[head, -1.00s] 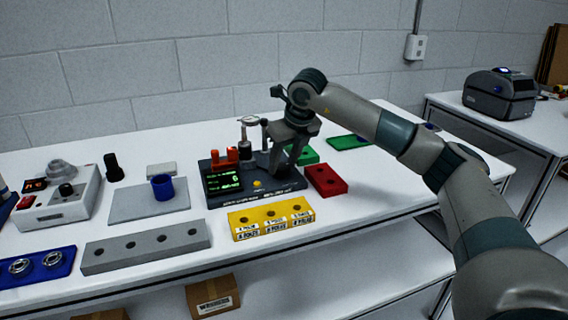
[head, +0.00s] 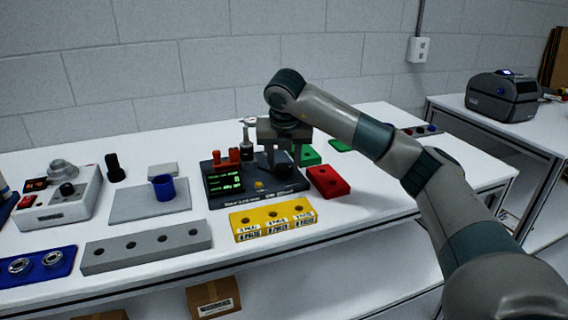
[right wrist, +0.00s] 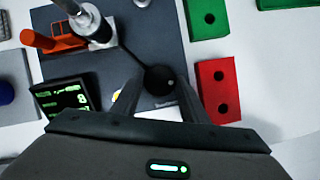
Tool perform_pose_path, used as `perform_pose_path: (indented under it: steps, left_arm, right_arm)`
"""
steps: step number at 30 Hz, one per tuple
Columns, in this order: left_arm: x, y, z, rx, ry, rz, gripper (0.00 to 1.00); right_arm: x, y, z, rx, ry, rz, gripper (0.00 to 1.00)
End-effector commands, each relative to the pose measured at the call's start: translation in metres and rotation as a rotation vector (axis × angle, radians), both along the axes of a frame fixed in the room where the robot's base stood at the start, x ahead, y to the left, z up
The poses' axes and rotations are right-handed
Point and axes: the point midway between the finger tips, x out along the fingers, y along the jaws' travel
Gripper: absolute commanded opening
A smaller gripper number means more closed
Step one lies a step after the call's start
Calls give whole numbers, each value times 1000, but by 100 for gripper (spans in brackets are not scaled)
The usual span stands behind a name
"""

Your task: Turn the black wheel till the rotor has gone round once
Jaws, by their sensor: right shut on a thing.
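The black wheel (right wrist: 160,79) is a round dark knob with a small pale dot, on the dark grey test stand (head: 232,200). My right gripper (right wrist: 160,98) points down with a finger on either side of the wheel and is shut on it. In the head view my right gripper (head: 284,157) hides most of the wheel. A dark and silver upright cylinder (right wrist: 88,18), perhaps the rotor, stands at the stand's back left; it also shows in the head view (head: 247,140). My left gripper is not in view.
A red block (head: 328,182) is right of the stand, a green block (head: 309,155) behind it, a yellow block (head: 272,220) in front. A grey plate with a blue cup (head: 163,187) is to the left. Orange parts (right wrist: 55,38) stand beside the cylinder.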

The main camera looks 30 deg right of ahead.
Motion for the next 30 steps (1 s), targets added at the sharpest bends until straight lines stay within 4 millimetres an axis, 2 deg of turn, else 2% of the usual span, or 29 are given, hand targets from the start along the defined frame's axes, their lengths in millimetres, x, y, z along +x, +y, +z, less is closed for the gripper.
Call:
perform_pose_path:
  steps: [7,8,10,23,30]
  left_arm:
    - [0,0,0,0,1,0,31]
    - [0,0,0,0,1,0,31]
    - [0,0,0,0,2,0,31]
    - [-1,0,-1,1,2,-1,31]
    - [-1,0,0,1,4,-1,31]
  right_arm:
    - [0,-1,1,0,-3,-1,18]
    - [0,-1,1,0,-3,-1,42]
    - [0,-1,1,0,-2,-1,59]
    - [-1,1,3,0,-1,1,59]
    - [-7,6,25,1,-4,3,59]
